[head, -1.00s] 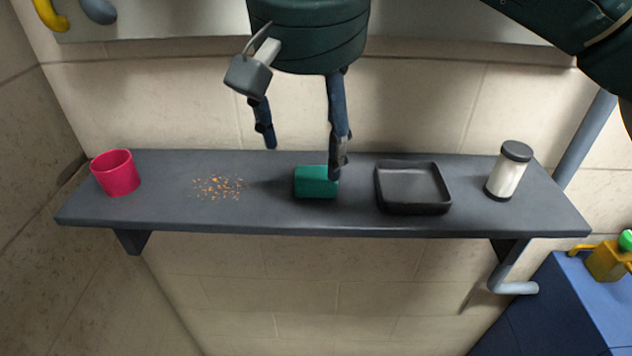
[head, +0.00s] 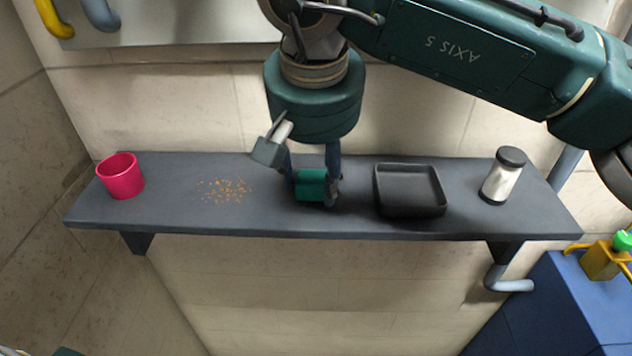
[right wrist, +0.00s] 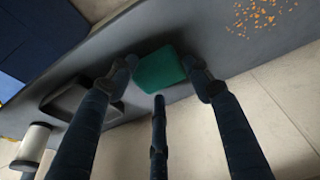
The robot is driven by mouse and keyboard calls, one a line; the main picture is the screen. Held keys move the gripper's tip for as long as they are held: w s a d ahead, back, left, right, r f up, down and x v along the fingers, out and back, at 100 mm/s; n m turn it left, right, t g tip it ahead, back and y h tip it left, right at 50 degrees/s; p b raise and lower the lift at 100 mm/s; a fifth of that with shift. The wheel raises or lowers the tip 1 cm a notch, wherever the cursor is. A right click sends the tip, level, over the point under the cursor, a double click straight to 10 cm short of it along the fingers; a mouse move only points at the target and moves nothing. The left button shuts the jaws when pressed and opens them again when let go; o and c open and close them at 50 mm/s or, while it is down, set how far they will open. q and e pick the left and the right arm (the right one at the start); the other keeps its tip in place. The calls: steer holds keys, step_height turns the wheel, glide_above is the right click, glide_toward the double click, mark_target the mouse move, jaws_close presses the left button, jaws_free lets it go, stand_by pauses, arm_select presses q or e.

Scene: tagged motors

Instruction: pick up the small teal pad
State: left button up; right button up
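The small teal pad (head: 311,185) rests on the dark grey shelf (head: 270,222), near its middle. My right gripper (head: 312,190) is over it, pointing down, with fingers at both ends of the pad. In the right wrist view, the pad (right wrist: 158,74) sits between two fingertips that appear to touch its sides, and a third finger points at its near edge. The gripper looks shut on the pad. The right end of the pad is partly covered by a finger in the head view. My left gripper is not in view.
A black tray (head: 408,211) stands just right of the pad, close to the right finger. A dark-lidded jar (head: 500,180) is farther right. Orange crumbs (head: 226,190) lie left of the pad, and a pink cup (head: 122,180) stands at the left end. A wall rises behind the shelf.

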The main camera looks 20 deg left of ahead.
mark_target(316, 180)
steer(key=c, duration=0.5)
steer(key=shift+s+r+b, duration=0.1)
steer(key=shift+r+b, duration=0.1)
steer(key=shift+b, duration=0.35)
step_height(316, 180, up, 7)
steer(key=shift+s+f+b, duration=0.1)
steer(key=shift+b, duration=0.5)
steer(key=s+d+b, duration=0.2)
steer(key=s+b, duration=0.1)
steer(key=s, duration=0.6)
steer(key=s+d+b, duration=0.3)
steer(key=s, duration=0.6)
steer(key=shift+s+d, duration=0.3)
steer(key=shift+s, duration=0.1)
steer(key=shift+f, duration=0.1)
